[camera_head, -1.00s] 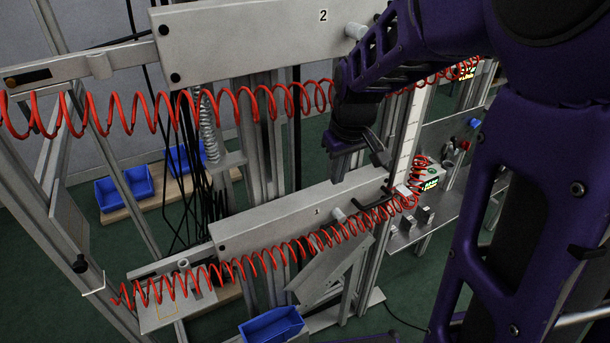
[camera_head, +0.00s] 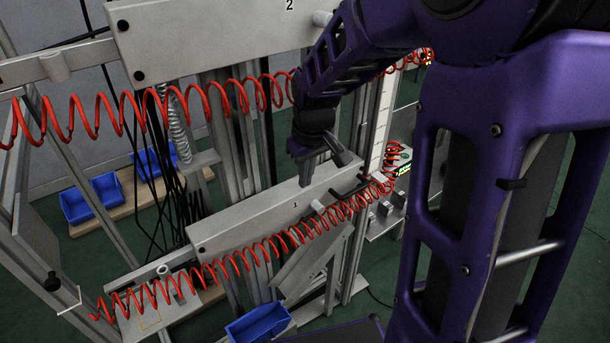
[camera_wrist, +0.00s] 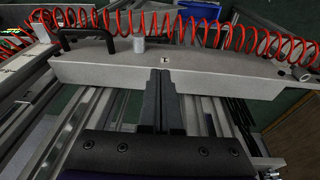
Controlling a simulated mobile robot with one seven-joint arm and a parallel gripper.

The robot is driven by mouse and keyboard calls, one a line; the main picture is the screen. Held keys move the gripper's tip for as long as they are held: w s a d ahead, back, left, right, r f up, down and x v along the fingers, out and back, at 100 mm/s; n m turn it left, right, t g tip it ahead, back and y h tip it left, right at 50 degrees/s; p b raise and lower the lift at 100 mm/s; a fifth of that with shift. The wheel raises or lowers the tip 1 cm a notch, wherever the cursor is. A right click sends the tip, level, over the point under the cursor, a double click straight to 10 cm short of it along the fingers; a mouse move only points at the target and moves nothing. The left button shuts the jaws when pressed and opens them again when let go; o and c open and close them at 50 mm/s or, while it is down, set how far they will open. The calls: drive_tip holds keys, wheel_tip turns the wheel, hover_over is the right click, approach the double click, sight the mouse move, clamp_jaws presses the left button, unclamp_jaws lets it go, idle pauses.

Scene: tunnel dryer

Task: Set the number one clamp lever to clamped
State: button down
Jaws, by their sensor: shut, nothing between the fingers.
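The pale beam marked 1 (camera_head: 250,221) runs across the lower middle of the head view. It also fills the upper part of the wrist view (camera_wrist: 200,73). A black bent handle (camera_head: 350,190), which looks like the number one clamp lever, is at its right end in the head view. In the wrist view this handle (camera_wrist: 88,33) stands at the upper left, beside a grey round post (camera_wrist: 139,44). My gripper (camera_head: 306,180) is shut and empty above the beam, left of the handle. Its closed fingers (camera_wrist: 160,78) point at the beam near the number 1 and are apart from the handle.
A red coiled hose (camera_head: 240,262) hangs along the front of beam 1, and another (camera_head: 215,98) crosses higher up. Beam 2 (camera_head: 200,35) is above. A blue bin (camera_head: 258,324) sits below. Black cables (camera_head: 170,190) hang at the left.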

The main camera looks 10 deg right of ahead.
drive_tip(key=b, duration=0.2)
approach(307, 218)
drive_tip(key=x, duration=0.2)
drive_tip(key=w+x, duration=0.1)
drive_tip(key=x, duration=0.2)
drive_tip(key=shift+a+f, duration=0.1)
drive_tip(key=shift+a, duration=0.1)
drive_tip(key=shift+d+f, duration=0.1)
drive_tip(key=shift+f, duration=0.35)
